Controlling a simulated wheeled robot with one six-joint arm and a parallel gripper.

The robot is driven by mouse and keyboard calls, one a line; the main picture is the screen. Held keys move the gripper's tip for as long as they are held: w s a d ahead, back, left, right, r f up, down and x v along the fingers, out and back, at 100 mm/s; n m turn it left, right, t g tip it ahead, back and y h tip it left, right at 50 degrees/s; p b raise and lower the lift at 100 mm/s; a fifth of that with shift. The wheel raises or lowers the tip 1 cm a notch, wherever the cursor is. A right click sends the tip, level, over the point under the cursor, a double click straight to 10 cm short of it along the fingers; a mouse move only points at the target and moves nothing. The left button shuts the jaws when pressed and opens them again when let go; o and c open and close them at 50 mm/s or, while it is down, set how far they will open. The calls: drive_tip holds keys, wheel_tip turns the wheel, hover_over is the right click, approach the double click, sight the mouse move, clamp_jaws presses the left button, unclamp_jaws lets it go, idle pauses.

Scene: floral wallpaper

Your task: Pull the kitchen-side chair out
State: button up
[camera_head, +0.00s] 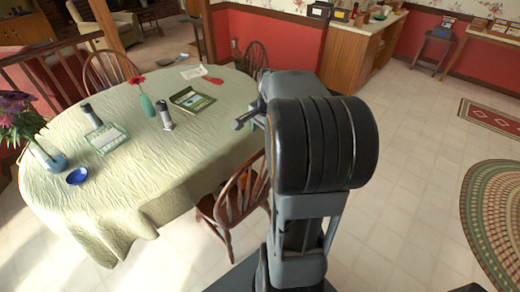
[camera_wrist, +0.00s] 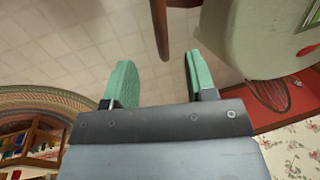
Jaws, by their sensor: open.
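A brown wooden chair (camera_head: 236,200) with a spindle back stands at the near right side of the cloth-covered table (camera_head: 150,190), partly hidden behind my arm. Another spindle-back chair (camera_head: 256,58) stands at the table's far end, towards the kitchen counter. My gripper (camera_wrist: 158,58) shows in the wrist view with its two green fingers wide apart and nothing held between them. A brown wooden chair part (camera_wrist: 160,27) reaches down from the top, close to the gap between the fingertips; contact cannot be told. The fingers are hidden behind my arm in the head view.
The tablecloth (camera_wrist: 245,40) hangs close to the right finger. A third chair (camera_head: 108,68) stands at the table's far left. Vases, a book and a bowl stand on the table. Tiled floor is open to the right, with a braided rug (camera_head: 495,215) and a red rug (camera_head: 492,116).

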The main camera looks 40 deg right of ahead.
sight(260, 154)
drive_tip(key=shift+m, duration=0.4)
drive_tip(key=w+f, duration=0.1)
drive_tip(key=f, duration=0.8)
drive_tip(key=w+d+f+p, duration=0.1)
drive_tip(key=f, duration=0.3)
drive_tip(key=shift+w+f, duration=0.25)
drive_tip(key=shift+w, duration=0.05)
clamp_jaws()
